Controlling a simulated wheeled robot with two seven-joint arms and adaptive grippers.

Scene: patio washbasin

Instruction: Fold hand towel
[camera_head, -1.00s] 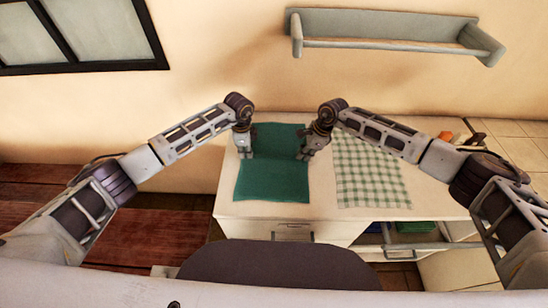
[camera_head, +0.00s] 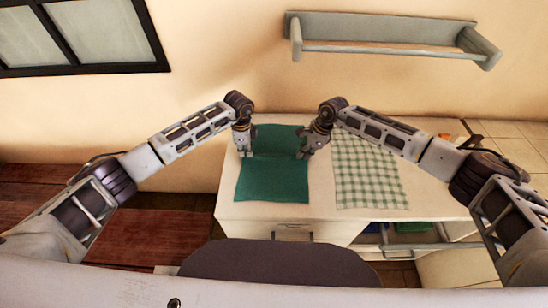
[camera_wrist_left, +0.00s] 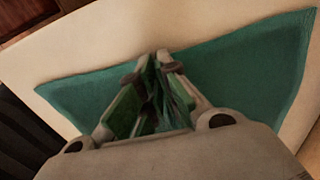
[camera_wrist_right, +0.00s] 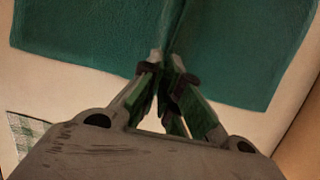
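A green hand towel (camera_head: 274,182) lies on the white counter, with a crease running across it between my grippers. My left gripper (camera_head: 246,154) is at the towel's left edge, pointing down. In the left wrist view its fingers (camera_wrist_left: 158,62) are closed together with bunched green cloth between them. My right gripper (camera_head: 304,154) is at the towel's right edge. In the right wrist view its fingers (camera_wrist_right: 167,66) are closed on a pinched ridge of the towel (camera_wrist_right: 90,30). The cloth under the fingertips is partly hidden.
A green-and-white checked cloth (camera_head: 366,175) lies flat right of the towel. The white counter (camera_head: 325,214) has a drawer in front and an open compartment at right. A grey wall shelf (camera_head: 380,29) hangs above. An orange item (camera_head: 446,136) sits at the back right.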

